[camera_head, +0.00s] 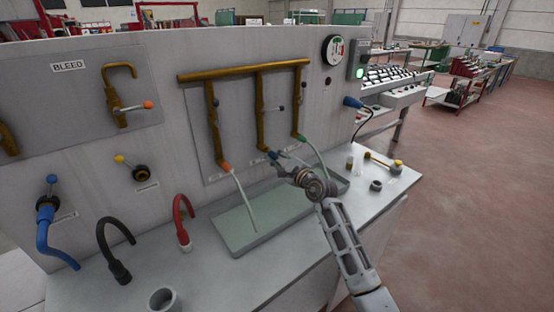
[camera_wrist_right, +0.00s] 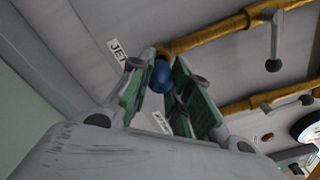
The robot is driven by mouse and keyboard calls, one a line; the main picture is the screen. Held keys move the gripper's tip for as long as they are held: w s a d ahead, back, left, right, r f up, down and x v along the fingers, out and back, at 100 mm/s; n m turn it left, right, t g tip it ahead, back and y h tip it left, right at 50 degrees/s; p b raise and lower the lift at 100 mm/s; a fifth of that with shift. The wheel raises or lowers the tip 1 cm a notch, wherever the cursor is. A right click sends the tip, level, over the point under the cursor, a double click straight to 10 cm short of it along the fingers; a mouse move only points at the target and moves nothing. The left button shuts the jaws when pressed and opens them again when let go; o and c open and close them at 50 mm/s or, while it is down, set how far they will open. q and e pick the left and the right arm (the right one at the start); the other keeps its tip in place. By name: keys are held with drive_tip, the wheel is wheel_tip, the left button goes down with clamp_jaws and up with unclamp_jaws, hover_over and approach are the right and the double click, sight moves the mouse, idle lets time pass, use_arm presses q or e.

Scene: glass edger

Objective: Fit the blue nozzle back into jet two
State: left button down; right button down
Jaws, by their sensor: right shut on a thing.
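Three brass pipes drop from a brass header (camera_head: 240,70) on the grey panel. The middle pipe (camera_head: 261,110) ends at my right gripper (camera_head: 274,157). In the right wrist view, the right gripper (camera_wrist_right: 160,82) has its green-padded fingers closed around the blue nozzle (camera_wrist_right: 160,76). The nozzle is at the lower end of a brass pipe (camera_wrist_right: 205,33), lined up or nearly so; I cannot tell whether it is seated. In the head view the blue nozzle (camera_head: 273,154) is a small spot at the fingertips. My left gripper is out of view.
The left pipe has an orange nozzle (camera_head: 226,168), the right a green one (camera_head: 300,137); pale streams or tubes run from both toward the grey tray (camera_head: 228,242). Black (camera_head: 120,271) and red (camera_head: 184,240) hoses and a grey cup (camera_head: 163,299) stand left. Small parts (camera_head: 376,186) lie right.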

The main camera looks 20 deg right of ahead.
idle(0.7)
idle(0.4)
drive_tip(key=shift+p, duration=0.3)
idle(0.8)
drive_tip(key=shift+r+p, duration=0.1)
drive_tip(key=shift+p, duration=0.3)
drive_tip(key=shift+w+a, duration=0.15)
drive_tip(key=shift+w, duration=0.25)
idle(0.6)
drive_tip(key=shift+w+a, duration=0.1)
drive_tip(key=shift+w, duration=0.15)
